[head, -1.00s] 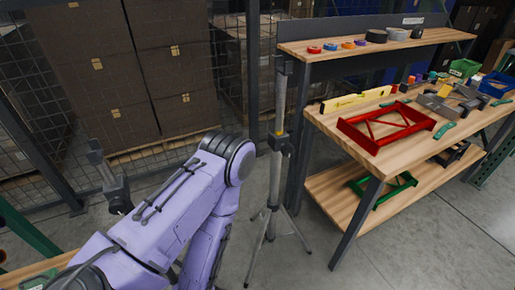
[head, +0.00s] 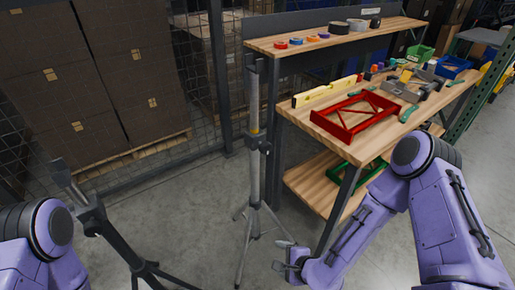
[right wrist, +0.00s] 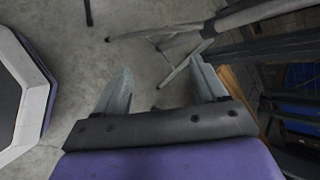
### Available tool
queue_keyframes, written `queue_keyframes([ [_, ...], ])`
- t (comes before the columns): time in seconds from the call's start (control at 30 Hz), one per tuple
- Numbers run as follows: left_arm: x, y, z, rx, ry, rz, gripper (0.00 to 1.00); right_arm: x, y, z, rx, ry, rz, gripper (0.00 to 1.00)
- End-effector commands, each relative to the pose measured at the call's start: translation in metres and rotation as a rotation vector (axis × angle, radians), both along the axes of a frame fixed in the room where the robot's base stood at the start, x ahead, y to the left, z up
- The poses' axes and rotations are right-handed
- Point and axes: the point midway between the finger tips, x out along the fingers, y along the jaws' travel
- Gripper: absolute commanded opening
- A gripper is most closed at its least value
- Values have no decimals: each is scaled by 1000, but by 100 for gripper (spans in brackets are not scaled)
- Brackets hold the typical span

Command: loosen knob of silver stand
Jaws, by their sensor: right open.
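The silver stand (head: 252,180) is an upright grey pole on spread tripod legs, left of the workbench. Its dark clamp collar with the knob (head: 265,146) is about halfway up, below a yellow band. My right gripper (head: 283,257) is open and empty, low to the right of the stand's legs and well below the knob. In the right wrist view its two fingers (right wrist: 162,88) are apart with floor between them. A grey pole and legs, apparently the silver stand (right wrist: 245,16), show beyond them. My left gripper is not visible; only part of that arm shows at lower left.
A dark tripod stand (head: 97,222) with a grey upper part stands at left, close to my left arm. The workbench (head: 325,122) at right holds a red frame (head: 355,116), a yellow level (head: 325,91) and tools. Mesh fence and boxes are behind.

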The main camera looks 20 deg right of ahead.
Motion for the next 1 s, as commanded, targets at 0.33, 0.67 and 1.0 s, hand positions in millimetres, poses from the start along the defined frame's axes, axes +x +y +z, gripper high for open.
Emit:
queue_keyframes([
  [0.33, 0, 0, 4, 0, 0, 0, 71, 169, -52, 189, 1071, -302, -425, 71],
  [0.67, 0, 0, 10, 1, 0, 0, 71, 217, -45, 205, 1149, -310, -428, 71],
  [1.0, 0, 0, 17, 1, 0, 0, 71, 271, -25, 204, 1151, -310, -432, 71],
])
